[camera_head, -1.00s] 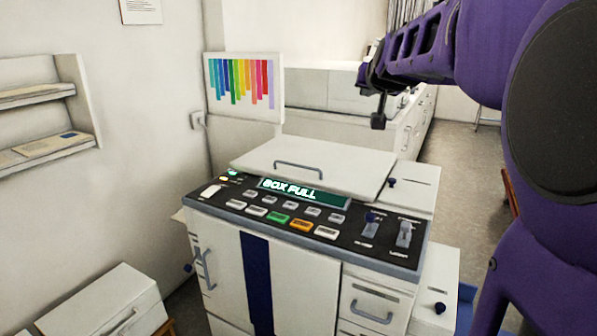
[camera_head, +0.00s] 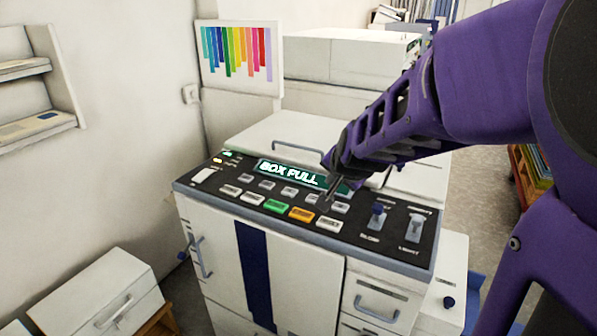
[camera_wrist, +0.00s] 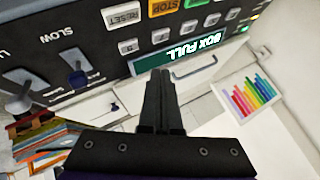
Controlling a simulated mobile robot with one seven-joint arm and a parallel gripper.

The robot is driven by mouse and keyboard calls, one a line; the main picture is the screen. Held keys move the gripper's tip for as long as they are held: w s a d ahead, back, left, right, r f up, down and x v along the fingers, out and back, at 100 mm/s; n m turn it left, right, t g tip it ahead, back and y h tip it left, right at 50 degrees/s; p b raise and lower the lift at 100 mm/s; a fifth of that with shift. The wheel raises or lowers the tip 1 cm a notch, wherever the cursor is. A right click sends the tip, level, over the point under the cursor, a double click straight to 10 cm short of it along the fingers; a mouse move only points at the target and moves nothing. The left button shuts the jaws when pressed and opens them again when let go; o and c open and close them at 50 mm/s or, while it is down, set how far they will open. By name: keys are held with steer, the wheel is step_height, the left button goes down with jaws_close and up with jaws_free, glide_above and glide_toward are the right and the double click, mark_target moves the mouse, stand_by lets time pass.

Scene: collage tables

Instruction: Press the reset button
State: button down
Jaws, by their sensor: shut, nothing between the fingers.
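The reset button (camera_head: 328,224) is a pale grey key in the front row of the machine's dark control panel, just right of the orange stop button (camera_head: 302,214). In the wrist view the word RESET shows on the reset button (camera_wrist: 124,16), at the top edge. My gripper (camera_head: 325,202) is shut and empty. It is over the panel, behind the reset button and near the back row of grey keys. In the wrist view the closed fingertips (camera_wrist: 160,74) appear beside the display, apart from the reset button. Their exact height over the panel is hard to tell.
The display (camera_head: 290,174) reads BOX FULL. A green button (camera_head: 277,206) lies left of the stop button. Two sliders, the left one with a blue knob (camera_head: 378,211), stand at the panel's right.

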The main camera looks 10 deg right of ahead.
steer(key=b, duration=0.7)
glide_above(329, 226)
step_height(329, 226, down, 8)
steer(key=shift+f, duration=0.4)
stand_by(1.6)
steer(key=shift+d+f, duration=0.1)
steer(key=shift+f, duration=0.35)
steer(key=shift+f, duration=0.35)
stand_by(0.7)
steer(key=shift+r, duration=0.1)
steer(key=shift+r+p, duration=0.7)
steer(key=shift+p, duration=0.1)
steer(key=shift+r, duration=0.1)
